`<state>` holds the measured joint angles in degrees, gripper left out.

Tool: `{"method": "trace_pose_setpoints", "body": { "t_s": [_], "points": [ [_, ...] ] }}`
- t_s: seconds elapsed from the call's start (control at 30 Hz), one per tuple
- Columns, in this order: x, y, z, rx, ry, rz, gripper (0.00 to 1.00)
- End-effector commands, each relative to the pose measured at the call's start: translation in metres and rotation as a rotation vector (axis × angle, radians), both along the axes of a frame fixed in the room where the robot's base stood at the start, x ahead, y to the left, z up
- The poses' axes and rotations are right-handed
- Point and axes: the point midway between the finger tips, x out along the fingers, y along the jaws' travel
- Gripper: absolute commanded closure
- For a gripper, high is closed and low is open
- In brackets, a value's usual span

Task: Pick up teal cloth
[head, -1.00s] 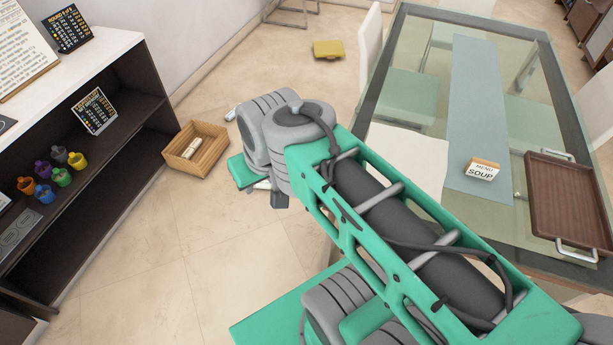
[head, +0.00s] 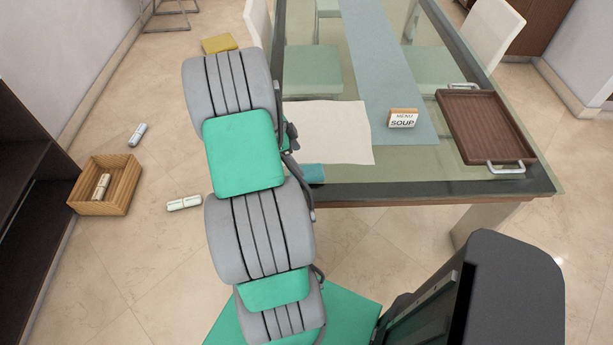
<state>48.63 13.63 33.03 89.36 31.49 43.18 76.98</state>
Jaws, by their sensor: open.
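A small teal-blue patch (head: 314,173), which looks like the teal cloth, lies at the near left edge of the glass table (head: 420,187). My arm hides part of it on the left, so its full shape does not show. My arm rises through the middle of the view just left of the patch. My gripper is not in view, so its distance from the cloth cannot be told.
A cream cloth (head: 335,133), blue runner (head: 380,60), soup sign (head: 402,118) and brown tray (head: 485,128) are on the table. A wooden crate (head: 118,192) and white rolls (head: 184,203) lie on the floor at left. White chairs flank the table.

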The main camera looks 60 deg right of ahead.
Motion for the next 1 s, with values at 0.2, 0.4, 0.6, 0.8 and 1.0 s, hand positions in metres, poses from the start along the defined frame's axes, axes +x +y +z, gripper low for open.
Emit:
{"method": "trace_pose_setpoints", "body": {
  "t_s": [0.2, 0.4, 0.6, 0.8, 1.0],
  "points": [
    [-0.013, -0.005, -0.025, 0.003, 0.0, -0.002, 0.15],
    [-0.025, -0.01, -0.057, 0.003, -0.001, -0.001, 0.15],
    [-0.025, -0.012, -0.063, 0.001, -0.003, 0.003, 0.15],
    [-0.025, -0.012, -0.063, 0.001, -0.003, 0.004, 0.26],
    [-0.025, -0.012, -0.063, 0.001, -0.003, 0.004, 0.42]
  ]
}}
